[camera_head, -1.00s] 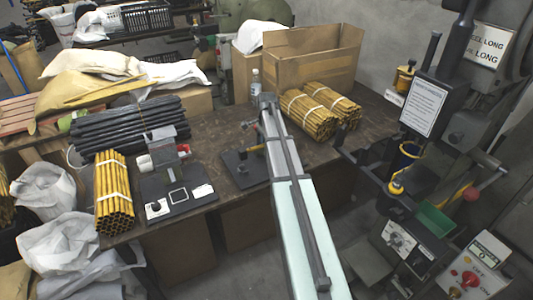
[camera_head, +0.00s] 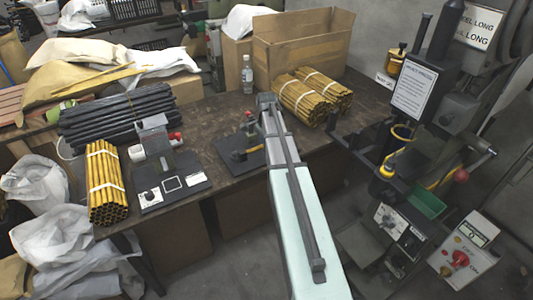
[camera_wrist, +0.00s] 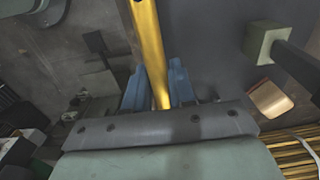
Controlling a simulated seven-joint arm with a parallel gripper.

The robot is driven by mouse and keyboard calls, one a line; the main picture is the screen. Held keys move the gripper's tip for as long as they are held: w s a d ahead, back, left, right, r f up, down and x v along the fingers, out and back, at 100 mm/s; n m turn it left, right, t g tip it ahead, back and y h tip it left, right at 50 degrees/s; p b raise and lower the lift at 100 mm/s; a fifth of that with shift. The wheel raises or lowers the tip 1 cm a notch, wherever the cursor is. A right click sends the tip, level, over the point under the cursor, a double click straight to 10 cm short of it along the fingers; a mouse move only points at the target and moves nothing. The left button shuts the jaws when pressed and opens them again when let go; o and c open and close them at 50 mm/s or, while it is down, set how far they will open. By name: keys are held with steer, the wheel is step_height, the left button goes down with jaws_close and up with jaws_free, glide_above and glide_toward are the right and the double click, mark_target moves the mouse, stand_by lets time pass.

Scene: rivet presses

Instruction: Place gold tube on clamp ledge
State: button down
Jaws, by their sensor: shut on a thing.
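In the wrist view a gold tube (camera_wrist: 150,45) stands between the two blue fingers of my gripper (camera_wrist: 157,88). The fingers are shut on it, and it runs out past the top edge. In the head view my arm hides the gripper and most of what it holds. A small clamp fixture (camera_head: 246,118) with a red knob and a dark base plate (camera_head: 233,157) stands on the bench just left of my arm. A short gold piece (camera_head: 247,153) shows at that plate; I cannot tell whether it is the held tube. I cannot make out the ledge clearly.
Tied gold tube bundles lie at left (camera_head: 104,185) and behind my arm (camera_head: 310,95). Dark tubes (camera_head: 125,122), a press-like device (camera_head: 168,180), a bottle (camera_head: 247,74) and a cardboard box (camera_head: 300,45) share the bench. A tall machine (camera_head: 420,90) stands at right.

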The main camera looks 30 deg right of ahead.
steer(key=shift+f, duration=2.1)
steer(key=shift+f, duration=0.15)
steer(key=c, duration=0.9)
jaws_free()
steer(key=shift+c, duration=0.2)
step_height(320, 180, up, 12)
steer(key=shift+r, duration=0.15)
